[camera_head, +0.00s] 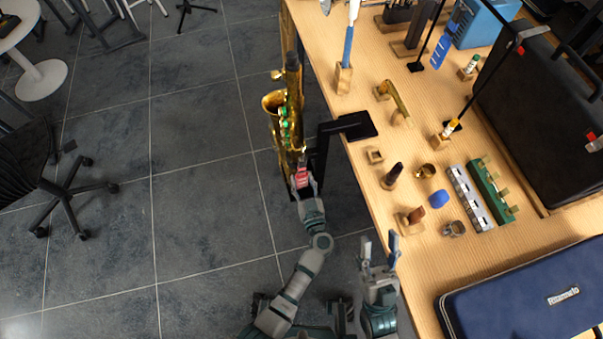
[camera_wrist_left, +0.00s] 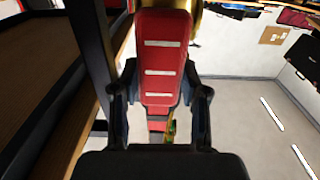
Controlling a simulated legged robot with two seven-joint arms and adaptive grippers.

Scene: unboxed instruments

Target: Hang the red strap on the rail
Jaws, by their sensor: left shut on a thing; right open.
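The red strap (camera_wrist_left: 160,60) with pale stripes fills the middle of the left wrist view. It shows as a small red piece in the head view (camera_head: 302,176). My left gripper (camera_head: 304,186) is shut on it, with a finger on each side of the strap. The black rail (camera_head: 345,126) is fixed at the table's left edge, just above and right of that gripper. A dark post stands close beside the strap in the left wrist view. Whether strap and rail touch is hard to tell. My right gripper (camera_head: 379,246) is open and empty near the table's left edge.
A brass saxophone (camera_head: 286,115) stands right behind the strap, beside the table edge. The wooden table (camera_head: 330,60) carries several small mouthpieces and blocks, a black case (camera_head: 535,110) and a blue case (camera_head: 530,297).

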